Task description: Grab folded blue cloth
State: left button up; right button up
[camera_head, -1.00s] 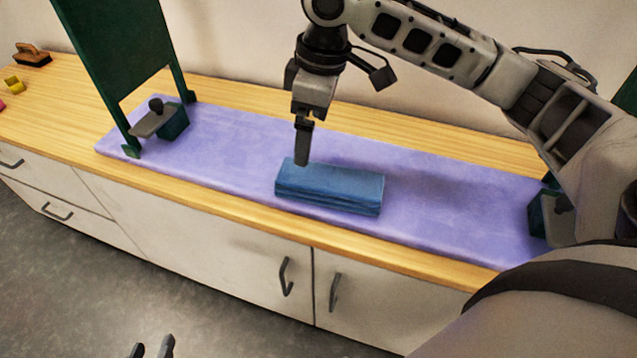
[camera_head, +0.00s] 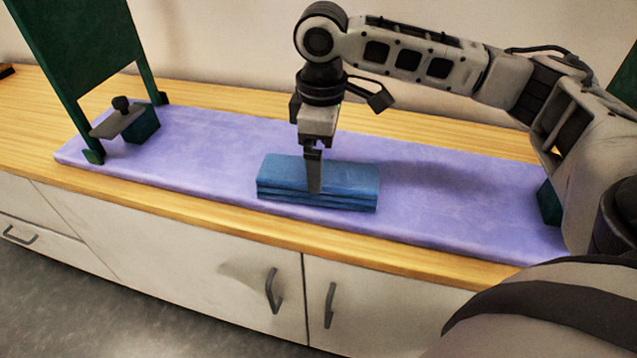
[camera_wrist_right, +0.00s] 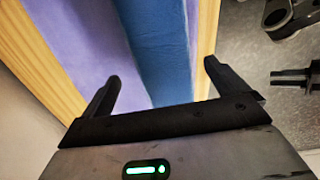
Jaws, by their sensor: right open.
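The folded blue cloth (camera_head: 350,176) lies flat in layers on the purple padded mat (camera_head: 440,190), near its front edge. My right gripper (camera_head: 314,188) points straight down at the middle of the cloth in the head view, its finger overlapping the cloth's top and front. In the right wrist view the gripper (camera_wrist_right: 162,76) is open, with the blue cloth (camera_wrist_right: 158,40) running through the gap between its two fingers. Whether the fingers touch the cloth is not clear.
A green upright frame (camera_head: 72,45) stands at the mat's left end, with a dark green clamp block (camera_head: 141,125) beside it. Another green block (camera_head: 548,204) is at the right end. The wooden counter (camera_head: 215,217) borders the mat. Dark parts at the wrist view's right edge are unclear.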

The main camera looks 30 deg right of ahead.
jog(key=f, duration=0.1)
jog(key=f+b, duration=0.1)
jog(key=f, duration=0.1)
jog(key=f+b, duration=0.1)
jog(key=shift+a+f, duration=0.25)
jog(key=shift+f, duration=0.3)
jog(key=c, duration=1.1)
pick_arm(q)
jog(key=shift+w+d+f, duration=0.2)
jog(key=shift+f, duration=0.4)
jog(key=shift+w+d+f, duration=0.15)
jog(key=shift+d+f, duration=0.05)
jog(key=shift+f, duration=0.4)
pick_arm(e)
jog(key=shift+r, duration=0.15)
